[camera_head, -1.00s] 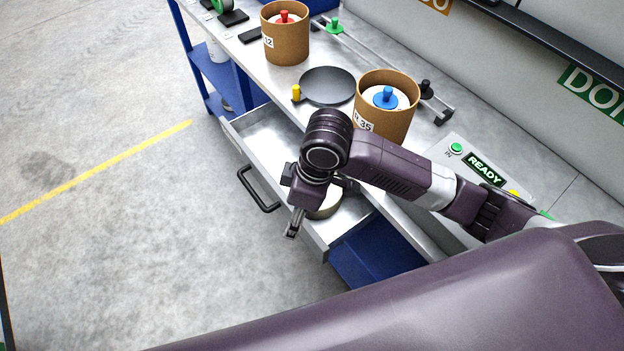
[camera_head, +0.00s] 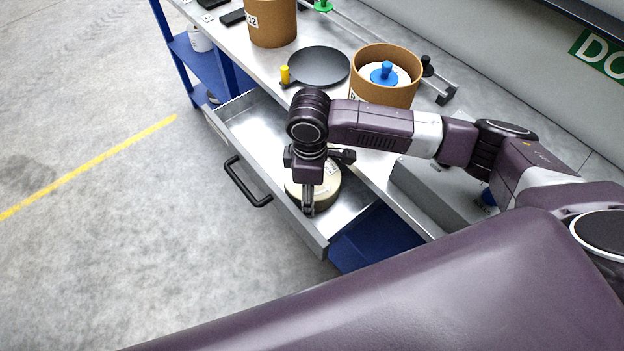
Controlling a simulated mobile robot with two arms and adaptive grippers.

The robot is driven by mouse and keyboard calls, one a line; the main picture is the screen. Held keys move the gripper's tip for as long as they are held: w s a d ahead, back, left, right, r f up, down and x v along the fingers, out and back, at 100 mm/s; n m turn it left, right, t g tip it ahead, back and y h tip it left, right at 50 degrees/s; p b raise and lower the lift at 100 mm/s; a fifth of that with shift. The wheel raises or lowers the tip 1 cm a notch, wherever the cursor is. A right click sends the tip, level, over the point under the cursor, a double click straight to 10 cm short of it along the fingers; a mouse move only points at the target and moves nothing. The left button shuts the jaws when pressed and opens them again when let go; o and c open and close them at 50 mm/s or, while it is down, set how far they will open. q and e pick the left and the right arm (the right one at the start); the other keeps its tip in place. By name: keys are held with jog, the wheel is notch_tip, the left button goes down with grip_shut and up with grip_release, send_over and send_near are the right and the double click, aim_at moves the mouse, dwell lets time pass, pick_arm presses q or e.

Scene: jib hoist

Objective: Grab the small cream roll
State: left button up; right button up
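The small cream roll (camera_head: 328,193) lies in the open metal drawer (camera_head: 240,128), near its front right end. It is pale with a darker rim, and my arm hides part of its top. My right gripper (camera_head: 308,208), on the arm from the right, points down over the roll's left part. One finger shows in front of the roll. I cannot tell whether the finger touches it, or how far apart the fingers are. My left gripper is not in view.
The bench top above the drawer holds a brown tub with a blue knob (camera_head: 388,88), another brown tub (camera_head: 270,22) and a dark round plate (camera_head: 318,66). A black handle (camera_head: 245,182) sticks out from the drawer. The floor at left is clear.

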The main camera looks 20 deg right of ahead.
jog(key=shift+f, duration=1)
jog(key=shift+c, duration=0.3)
jog(key=shift+w+r, duration=0.1)
grip_shut()
